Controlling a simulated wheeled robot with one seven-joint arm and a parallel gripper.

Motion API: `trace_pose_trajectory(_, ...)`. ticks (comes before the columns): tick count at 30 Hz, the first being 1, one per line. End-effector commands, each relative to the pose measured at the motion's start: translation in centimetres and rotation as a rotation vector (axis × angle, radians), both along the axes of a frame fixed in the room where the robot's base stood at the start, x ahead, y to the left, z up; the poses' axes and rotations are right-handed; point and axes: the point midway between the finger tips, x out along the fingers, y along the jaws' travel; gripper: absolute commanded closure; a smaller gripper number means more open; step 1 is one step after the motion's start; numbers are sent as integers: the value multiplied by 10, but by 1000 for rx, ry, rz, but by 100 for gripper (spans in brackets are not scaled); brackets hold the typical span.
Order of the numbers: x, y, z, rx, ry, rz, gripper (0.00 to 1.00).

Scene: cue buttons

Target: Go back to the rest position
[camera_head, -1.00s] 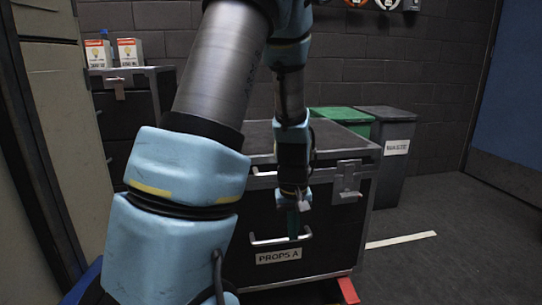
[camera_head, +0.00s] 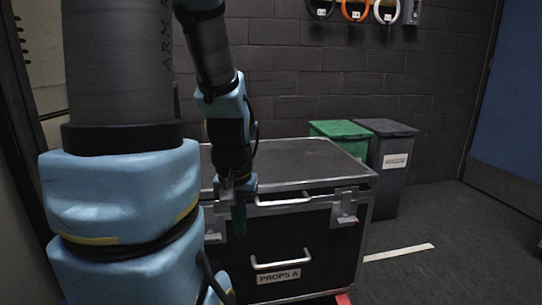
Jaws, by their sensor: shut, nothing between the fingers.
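My gripper (camera_head: 239,216) hangs down at the end of my blue and grey arm, left of the middle of the view. It is shut and empty. It shows in front of the black flight case (camera_head: 320,237) labelled "PROPS A", left of the case's front handle. I cannot tell how far it is from the case front. My large arm links fill the left of the view and hide what is behind them. No cue buttons can be made out.
A green bin (camera_head: 340,130) and a grey bin (camera_head: 394,150) stand behind the case on the right. Coiled cables (camera_head: 355,10) hang on the brick wall. A white strip (camera_head: 400,252) marks the open floor at right, before a blue door (camera_head: 510,100).

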Motion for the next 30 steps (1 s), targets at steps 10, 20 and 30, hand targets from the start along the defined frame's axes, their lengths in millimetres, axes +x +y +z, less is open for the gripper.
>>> trace_pose_trajectory(10, 0, 0, 126, 0, 0, 1, 100)
trace_pose_trajectory(20, 0, 0, 226, 0, 0, 1, 100)
trace_pose_trajectory(30, 0, 0, 268, 0, 0, 1, 100)
